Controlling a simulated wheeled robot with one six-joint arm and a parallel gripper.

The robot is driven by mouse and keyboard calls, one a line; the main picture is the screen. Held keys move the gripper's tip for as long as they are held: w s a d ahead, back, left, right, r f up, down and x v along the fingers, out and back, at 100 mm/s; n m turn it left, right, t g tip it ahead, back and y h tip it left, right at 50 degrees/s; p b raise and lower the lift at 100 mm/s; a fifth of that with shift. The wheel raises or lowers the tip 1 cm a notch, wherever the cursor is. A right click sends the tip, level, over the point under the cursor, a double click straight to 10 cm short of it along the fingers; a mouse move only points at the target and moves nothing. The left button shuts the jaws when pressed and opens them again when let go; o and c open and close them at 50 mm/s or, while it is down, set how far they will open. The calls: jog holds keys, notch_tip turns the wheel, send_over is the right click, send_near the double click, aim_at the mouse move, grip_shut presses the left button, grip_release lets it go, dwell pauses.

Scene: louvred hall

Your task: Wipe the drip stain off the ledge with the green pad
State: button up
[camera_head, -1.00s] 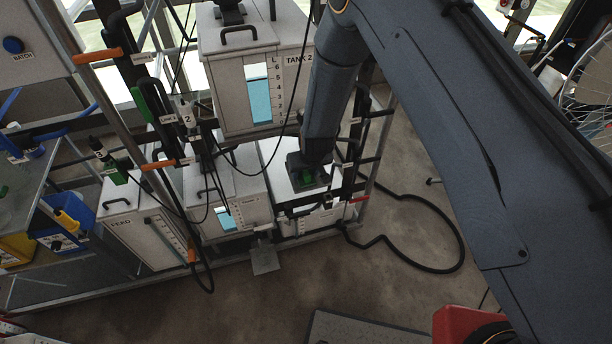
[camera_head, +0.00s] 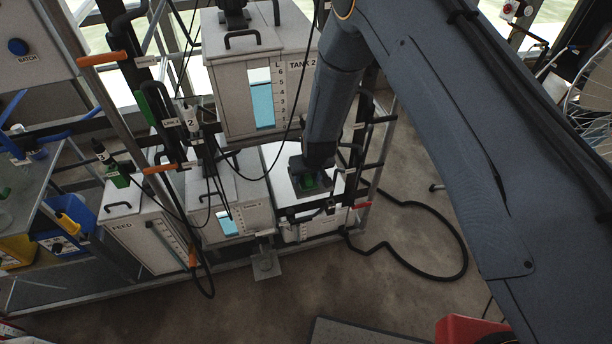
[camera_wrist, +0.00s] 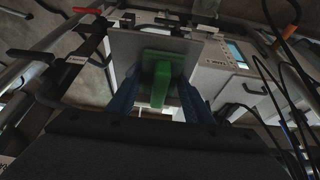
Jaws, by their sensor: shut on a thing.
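My gripper (camera_wrist: 158,98) is shut on the green pad (camera_wrist: 162,72), which sits between its two blue fingers in the wrist view. A flat grey plate, which looks like the ledge (camera_wrist: 122,43), lies beyond the pad there; I cannot tell whether they touch. In the head view my gripper (camera_head: 314,203) is above the white box at lower centre, with a bit of the green pad (camera_head: 311,181) showing.
White tanks (camera_head: 245,95) stand in a metal rack, with a feed box (camera_head: 125,225) at left. Black cables hang in front of the rack. A black hose (camera_head: 430,268) loops on the floor at right.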

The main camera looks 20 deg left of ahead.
jog(key=shift+s+d+f, duration=0.2)
jog(key=shift+s+d, duration=0.3)
jog(key=shift+s, duration=0.35)
jog(key=shift+s+d+f, duration=0.2)
jog(key=shift+s+d, duration=0.3)
jog(key=shift+s, duration=0.35)
jog(key=s+d, duration=0.2)
jog(key=s, duration=0.1)
jog(key=s+d+p, duration=0.1)
jog(key=shift+s+r, duration=0.25)
jog(key=shift+s, duration=0.05)
jog(key=shift+w+a+r, duration=0.1)
jog(key=shift+a+r, duration=0.05)
jog(key=p, duration=0.3)
send_near(310, 188)
jog(key=shift+s+f, duration=0.55)
jog(key=shift+f, duration=0.65)
jog(key=shift+d+r, duration=0.2)
jog(key=shift+r, duration=0.25)
jog(key=shift+d+r, duration=0.2)
jog(key=shift+r, duration=0.2)
jog(key=shift+r, duration=1.5)
